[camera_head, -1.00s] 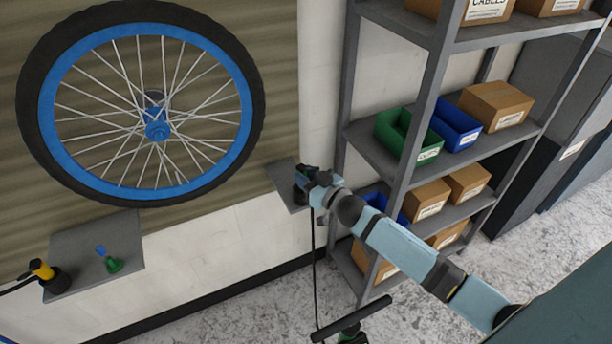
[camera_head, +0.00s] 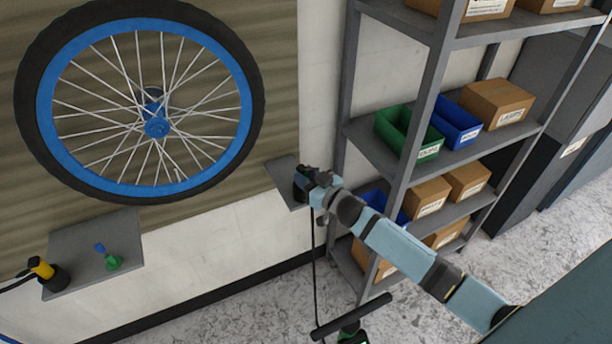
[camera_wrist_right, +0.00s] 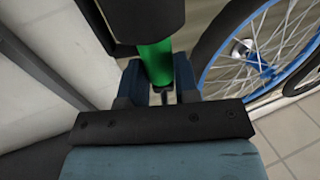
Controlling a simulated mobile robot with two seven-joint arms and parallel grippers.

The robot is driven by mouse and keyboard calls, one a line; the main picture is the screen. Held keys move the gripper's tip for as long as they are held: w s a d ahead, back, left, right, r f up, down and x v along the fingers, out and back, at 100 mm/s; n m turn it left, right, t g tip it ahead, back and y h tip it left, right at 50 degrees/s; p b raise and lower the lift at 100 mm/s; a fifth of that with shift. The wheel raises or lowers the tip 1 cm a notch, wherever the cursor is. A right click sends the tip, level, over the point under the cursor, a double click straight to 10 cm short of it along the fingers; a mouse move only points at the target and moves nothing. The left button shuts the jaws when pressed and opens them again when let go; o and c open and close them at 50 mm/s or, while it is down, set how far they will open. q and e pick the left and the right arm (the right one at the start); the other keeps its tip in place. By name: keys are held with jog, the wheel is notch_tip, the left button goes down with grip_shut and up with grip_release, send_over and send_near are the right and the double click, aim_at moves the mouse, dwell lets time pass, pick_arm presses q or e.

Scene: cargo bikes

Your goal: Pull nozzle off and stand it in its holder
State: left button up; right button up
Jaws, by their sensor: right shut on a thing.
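The nozzle (camera_wrist_right: 157,62), with a green grip and a dark part above, is between the fingers of my right gripper (camera_wrist_right: 160,84) in the right wrist view. My right gripper (camera_head: 308,181) is shut on it at the small grey shelf right of the wheel in the head view. A black holder-like piece shows at the gripper's tip; the gripper hides most of it, so I cannot tell whether the nozzle is seated in it. A thin black hose (camera_head: 313,262) hangs below. My left gripper is out of view.
The small grey shelf (camera_head: 284,170) is on the wall. A blue-rimmed wheel (camera_head: 44,105) hangs left of it. A lower left shelf (camera_head: 125,225) bears a yellow-black tool (camera_head: 42,268) and a green-blue item (camera_head: 112,262). A bin rack (camera_head: 418,120) stands close right.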

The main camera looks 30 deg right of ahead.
jog(key=shift+f, duration=0.25)
jog(key=o, duration=1)
jog(key=shift+o, duration=0.2)
jog(key=p+v, duration=0.3)
jog(key=v, duration=0.7)
dwell(0.6)
jog(key=s+a+f+g+p, duration=0.2)
jog(key=s+a+g, duration=0.1)
jog(key=s+a, duration=0.4)
jog(key=s+a+f+g+h+p, duration=0.1)
jog(key=s+a+f+g+p, duration=0.1)
jog(key=s+a, duration=0.5)
jog(key=s+g+p, duration=0.1)
jog(key=s, duration=0.5)
jog(key=shift+f, duration=0.2)
